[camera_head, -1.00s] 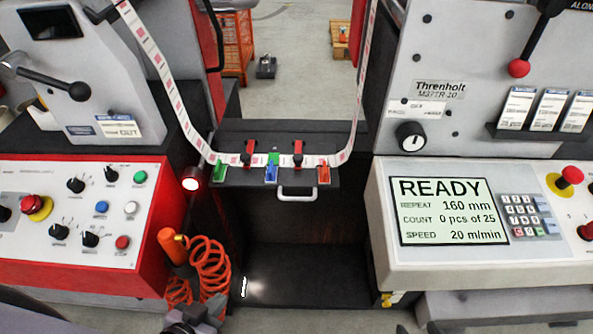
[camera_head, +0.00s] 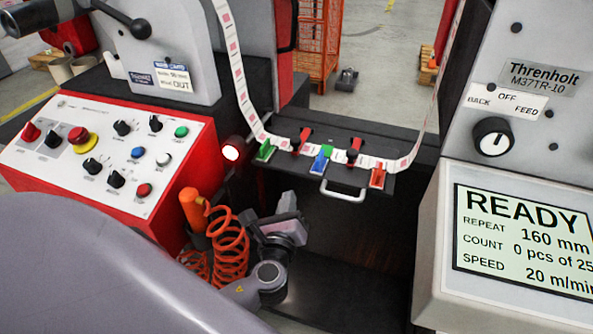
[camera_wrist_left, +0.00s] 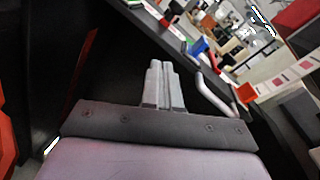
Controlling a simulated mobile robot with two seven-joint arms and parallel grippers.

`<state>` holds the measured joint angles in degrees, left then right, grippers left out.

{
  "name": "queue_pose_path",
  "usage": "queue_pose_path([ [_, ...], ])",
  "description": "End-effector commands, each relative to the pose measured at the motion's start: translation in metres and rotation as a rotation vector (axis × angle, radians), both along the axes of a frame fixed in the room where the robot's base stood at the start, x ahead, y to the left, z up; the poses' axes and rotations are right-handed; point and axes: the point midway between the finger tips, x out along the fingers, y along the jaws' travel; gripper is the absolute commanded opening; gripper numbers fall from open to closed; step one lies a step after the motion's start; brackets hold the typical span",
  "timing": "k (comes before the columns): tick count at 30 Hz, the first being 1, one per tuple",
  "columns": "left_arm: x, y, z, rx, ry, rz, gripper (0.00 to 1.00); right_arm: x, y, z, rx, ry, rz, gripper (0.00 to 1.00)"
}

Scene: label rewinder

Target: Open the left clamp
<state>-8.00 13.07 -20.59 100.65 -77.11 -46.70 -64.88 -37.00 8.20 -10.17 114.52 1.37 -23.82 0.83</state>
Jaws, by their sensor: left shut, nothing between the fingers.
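My left gripper (camera_head: 287,203) is below and in front of the table, apart from the clamps. In the left wrist view its fingers (camera_wrist_left: 160,70) are together and empty, and coloured parts of the table show beyond them. My right gripper is in neither current view.
An orange coiled hose (camera_head: 229,240) hangs left of my gripper. Red control panel at left, READY screen (camera_head: 525,240) at right.

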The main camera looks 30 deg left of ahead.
Motion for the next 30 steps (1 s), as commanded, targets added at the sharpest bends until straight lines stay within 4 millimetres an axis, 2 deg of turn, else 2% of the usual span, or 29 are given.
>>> queue_pose_path([
  [3,0.009,0.002,0.012,0.181,-0.025,0.018,0.0,0.002,0.0,-0.008,0.003,-0.006,0.0,0.57],
  [7,0.014,0.003,0.022,0.261,-0.036,0.029,0.0,0.003,0.0,-0.008,0.003,-0.008,0.0,0.57],
  [11,0.024,0.008,0.025,0.27,-0.037,0.032,0.0,0.003,0.0,-0.007,0.001,-0.008,0.0,0.57],
  [24,0.088,0.039,0.029,0.265,-0.036,0.029,0.0,0.004,-0.003,-0.008,-0.005,-0.009,0.0,0.57],
  [30,0.1,0.046,0.03,0.262,-0.035,0.029,0.0,0.003,-0.003,-0.009,-0.004,-0.009,-0.001,0.57],
])
